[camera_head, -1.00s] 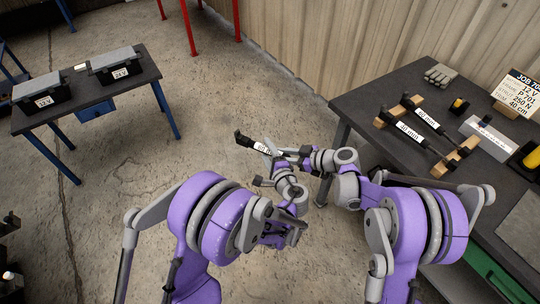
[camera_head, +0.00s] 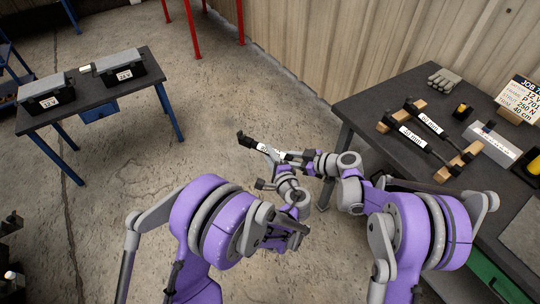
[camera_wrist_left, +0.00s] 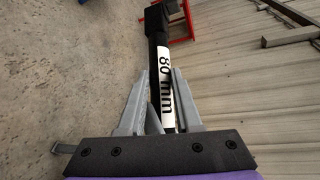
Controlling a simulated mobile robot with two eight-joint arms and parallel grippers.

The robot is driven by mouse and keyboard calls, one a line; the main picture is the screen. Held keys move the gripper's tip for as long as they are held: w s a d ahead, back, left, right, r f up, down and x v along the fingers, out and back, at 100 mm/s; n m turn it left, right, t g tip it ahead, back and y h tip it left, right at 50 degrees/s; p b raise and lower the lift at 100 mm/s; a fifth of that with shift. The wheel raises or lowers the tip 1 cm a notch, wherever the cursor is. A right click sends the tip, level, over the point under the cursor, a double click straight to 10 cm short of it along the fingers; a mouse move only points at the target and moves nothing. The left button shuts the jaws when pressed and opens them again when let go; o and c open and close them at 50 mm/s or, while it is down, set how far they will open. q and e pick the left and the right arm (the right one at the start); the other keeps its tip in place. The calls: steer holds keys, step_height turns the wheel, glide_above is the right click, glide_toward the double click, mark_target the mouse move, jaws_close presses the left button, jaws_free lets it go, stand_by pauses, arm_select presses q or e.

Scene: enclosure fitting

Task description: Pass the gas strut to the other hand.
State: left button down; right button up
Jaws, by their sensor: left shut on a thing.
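The gas strut (camera_head: 246,140) is a black rod with a white label, held in the air over the floor between my two arms. Its label reads 80 mm in the left wrist view (camera_wrist_left: 166,72), where its black end points away from me. My left gripper (camera_head: 272,157) is shut on the strut; its grey fingers (camera_wrist_left: 160,105) stand on both sides of the labelled part. My right gripper (camera_head: 290,156) is beside the left one, close to the strut's near end. Overlapping parts hide its fingertips, so I cannot tell whether it touches the strut.
The dark workbench (camera_head: 378,92) at right carries two more labelled struts (camera_head: 420,138) on wooden blocks (camera_head: 443,173), gloves (camera_head: 442,79) and a job sign (camera_head: 520,98).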

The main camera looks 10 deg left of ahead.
steer(key=shift+o, duration=0.2)
steer(key=shift+s+a+r, duration=0.1)
steer(key=shift+s+a, duration=0.1)
steer(key=shift+a, duration=0.05)
steer(key=shift+s+d+r, duration=0.1)
steer(key=shift+d, duration=0.1)
steer(key=v, duration=1.1)
steer(key=shift+d, duration=0.25)
steer(key=shift+d+r, duration=0.15)
steer(key=s+r+m+h, duration=0.1)
steer(key=s+r+h, duration=0.55)
steer(key=s, duration=0.45)
steer(key=s+d+f+m+h, duration=0.3)
steer(key=s+d+m, duration=0.2)
steer(key=s+m, duration=0.1)
steer(key=s+d+f+m+h, duration=0.3)
steer(key=s+d+m, duration=0.3)
steer(key=s, duration=0.3)
steer(key=shift+m+t, duration=0.3)
steer(key=shift+m, duration=0.1)
steer(key=shift+s+d, duration=0.1)
steer(key=shift+s, duration=0.05)
